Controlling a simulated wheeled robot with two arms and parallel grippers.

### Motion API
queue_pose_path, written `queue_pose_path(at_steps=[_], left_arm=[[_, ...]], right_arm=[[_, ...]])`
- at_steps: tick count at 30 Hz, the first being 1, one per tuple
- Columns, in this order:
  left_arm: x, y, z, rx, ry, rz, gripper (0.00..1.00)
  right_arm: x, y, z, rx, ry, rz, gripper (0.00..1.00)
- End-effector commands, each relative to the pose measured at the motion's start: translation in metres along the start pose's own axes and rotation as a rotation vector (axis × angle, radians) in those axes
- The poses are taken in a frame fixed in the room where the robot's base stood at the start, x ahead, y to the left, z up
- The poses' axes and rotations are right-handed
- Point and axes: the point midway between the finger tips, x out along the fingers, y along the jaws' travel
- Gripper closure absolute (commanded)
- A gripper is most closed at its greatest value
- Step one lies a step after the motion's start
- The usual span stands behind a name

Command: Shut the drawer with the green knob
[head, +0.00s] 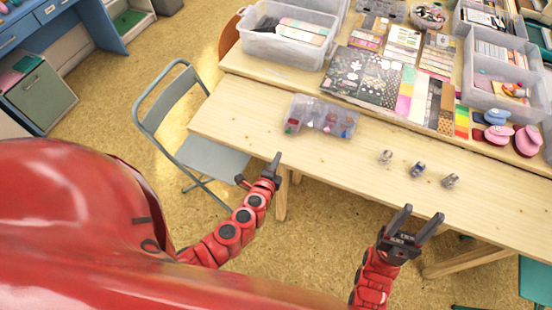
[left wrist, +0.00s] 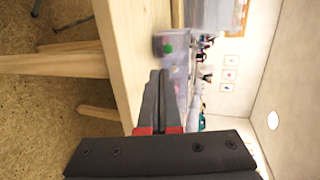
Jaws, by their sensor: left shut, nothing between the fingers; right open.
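A small clear plastic drawer unit (head: 322,117) with coloured bits in it stands near the front edge of the wooden table. In the left wrist view, which is turned sideways, a green knob (left wrist: 168,48) shows on a greyish see-through drawer front just beyond my fingertips. How far that drawer stands out is hard to tell. My left gripper (head: 276,158) is shut and empty, in front of the table edge below the unit; its closed fingers also show in the left wrist view (left wrist: 158,74). My right gripper (head: 422,211) is open and empty, in front of the table to the right.
Three small stamp-like pieces (head: 418,169) stand on the table (head: 245,125) to the right of the unit. Patterned sheets (head: 362,77), clear bins (head: 285,34) and pink and blue items (head: 528,140) fill the back and right. A grey folding chair (head: 208,152) stands at the table's left.

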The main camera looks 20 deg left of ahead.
Motion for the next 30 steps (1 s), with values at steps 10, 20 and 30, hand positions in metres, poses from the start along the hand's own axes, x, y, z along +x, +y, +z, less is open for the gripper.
queue_pose_path(at_steps=[10, 20, 30], left_arm=[[0.067, -0.003, -0.001, -0.004, 0.000, -0.002, 1.00], [0.097, -0.011, 0.000, -0.002, 0.000, 0.002, 1.00], [0.099, -0.012, -0.001, -0.002, 0.002, 0.001, 1.00]], right_arm=[[-0.001, 0.000, 0.000, 0.000, 0.000, 0.000, 0.47], [-0.001, 0.000, 0.000, 0.000, 0.000, 0.000, 0.47], [-0.001, 0.000, 0.000, 0.000, 0.000, 0.000, 0.47]])
